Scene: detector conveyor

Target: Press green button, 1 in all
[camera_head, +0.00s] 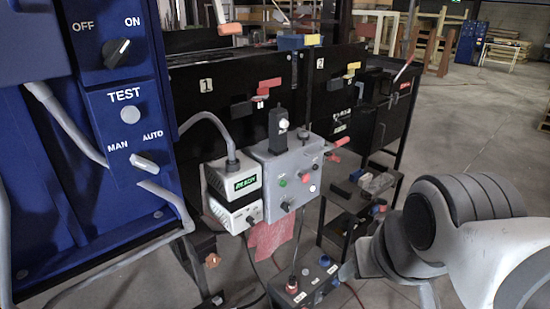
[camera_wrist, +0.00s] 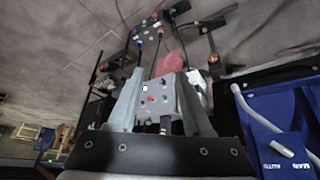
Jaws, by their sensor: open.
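The green button (camera_head: 282,182) sits on the front of a grey control box (camera_head: 262,160), left of a red button (camera_head: 304,178). A white button (camera_head: 312,188) and a black knob (camera_head: 285,206) are lower on the same face. In the wrist view, which looks upside down, the control box (camera_wrist: 160,86) shows between my fingers, with the small green button (camera_wrist: 165,99) near its middle. My gripper (camera_wrist: 160,76) is open and empty, and its fingers appear apart from the box. In the head view my arm is at the right, and the fingertips cannot be made out.
A blue panel (camera_head: 125,200) with knobs stands at the left. White units (camera_head: 233,180) adjoin the box. Black conveyor housings (camera_head: 215,88) are behind. A dark switch box (camera_head: 305,285) with cables is low in front. A red cloth or tag (camera_head: 270,238) hangs below the box.

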